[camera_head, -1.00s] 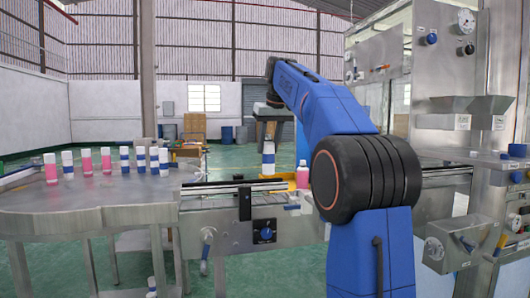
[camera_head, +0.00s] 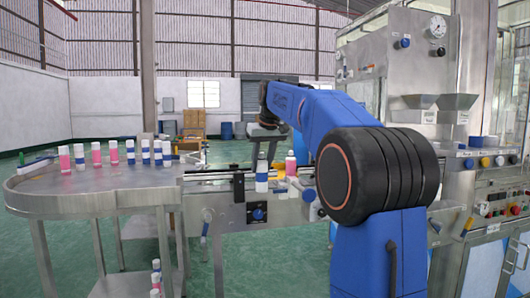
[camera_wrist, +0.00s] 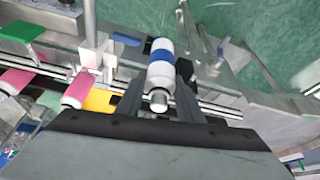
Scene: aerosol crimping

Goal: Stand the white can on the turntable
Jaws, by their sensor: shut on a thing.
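My gripper (camera_head: 266,138) is shut on the white can (camera_head: 262,176), which has a blue band and a metal top. In the head view the can hangs upright below the gripper, in front of the conveyor rail. In the wrist view the can (camera_wrist: 161,66) sits between the two dark fingers (camera_wrist: 160,96). The turntable (camera_head: 95,200) is the round metal table at the left, apart from the can. Several cans and pink bottles stand on it, with bare metal towards its front and right.
A pink bottle (camera_head: 290,164) stands on the conveyor just right of the held can. The conveyor (camera_head: 210,186) runs from the turntable to the filling machine (camera_head: 400,80) at right. A dark post (camera_head: 239,187) and a blue knob (camera_head: 258,214) are close to the can.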

